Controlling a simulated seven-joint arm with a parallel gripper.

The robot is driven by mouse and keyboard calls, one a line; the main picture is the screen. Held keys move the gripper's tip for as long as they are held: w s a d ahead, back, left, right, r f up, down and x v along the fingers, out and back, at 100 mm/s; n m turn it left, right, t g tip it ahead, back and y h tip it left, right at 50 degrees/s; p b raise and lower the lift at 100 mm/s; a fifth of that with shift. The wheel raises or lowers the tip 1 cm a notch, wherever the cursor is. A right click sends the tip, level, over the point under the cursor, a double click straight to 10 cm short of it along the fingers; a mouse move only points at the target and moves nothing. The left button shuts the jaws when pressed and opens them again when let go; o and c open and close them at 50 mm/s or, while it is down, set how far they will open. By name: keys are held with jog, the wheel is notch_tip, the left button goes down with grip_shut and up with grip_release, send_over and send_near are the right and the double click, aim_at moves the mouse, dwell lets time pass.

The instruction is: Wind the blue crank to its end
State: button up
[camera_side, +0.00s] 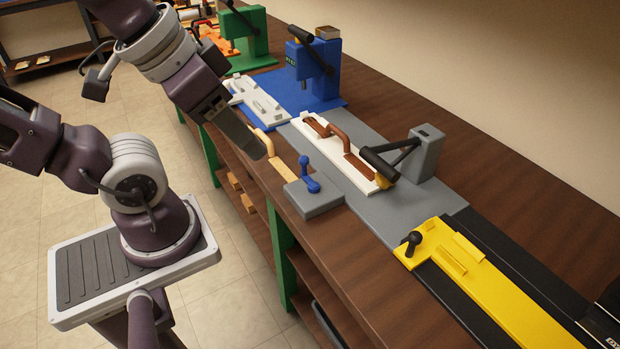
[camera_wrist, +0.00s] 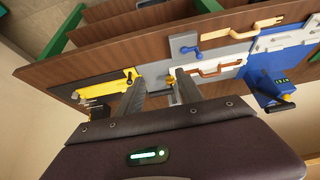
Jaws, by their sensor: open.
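The blue crank (camera_side: 310,175) stands on a small grey block (camera_side: 314,198) at the front edge of the bench. In the wrist view the crank (camera_wrist: 190,51) shows above and to the right of the fingers, lying over its grey block. My gripper (camera_side: 255,146) hangs above the bench edge, up and to the left of the crank in the side view, and is apart from it. In the wrist view my gripper (camera_wrist: 159,79) has its two dark fingers spread with nothing held between them.
Behind the crank is a white plate (camera_side: 327,150) with a brown handle, beside a grey clamp with a black-gripped lever (camera_side: 380,160). A tan handle (camera_side: 283,160) lies left of the block. A blue press (camera_side: 318,75) stands farther back. A yellow fixture (camera_side: 470,280) is at right.

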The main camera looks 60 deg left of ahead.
aim_at(303, 165)
jog(key=a+f+m+g+y, duration=0.1)
jog(key=f, duration=0.1)
jog(key=a+f+g+y, duration=0.1)
jog(key=f+g, duration=0.1)
jog(key=s+a+f+m+g+y, duration=0.1)
jog(key=a+f+g, duration=0.1)
jog(key=f, duration=0.1)
jog(key=shift+a+m, duration=0.1)
jog(key=shift+m, duration=0.2)
jog(key=w+a+f+m+t+y, duration=0.2)
jog(key=w+a+f+m+y, duration=0.6)
jog(key=m+y, duration=0.45)
jog(key=w+f+m+t+h, duration=0.1)
jog(key=w+f+m+t, duration=0.1)
jog(key=m+t, duration=0.1)
jog(key=w+d+f+m+t, duration=0.1)
jog(key=w+f+m+t, duration=0.1)
jog(key=m, duration=0.3)
jog(key=w+d+f+m+t+h, duration=0.1)
jog(key=w+f+m+t, duration=0.1)
jog(key=w+m+t, duration=0.1)
jog(key=shift+w+d+f+m+t+h, duration=0.1)
jog(key=shift+f+m+t+h, duration=0.15)
jog(key=shift+t, duration=0.3)
jog(key=shift+w+d+f+m+t+h, duration=0.1)
jog(key=shift+m+t, duration=0.1)
jog(key=shift+t, duration=0.35)
jog(key=x, duration=0.7)
jog(key=shift+a+f, duration=0.1)
grip_shut()
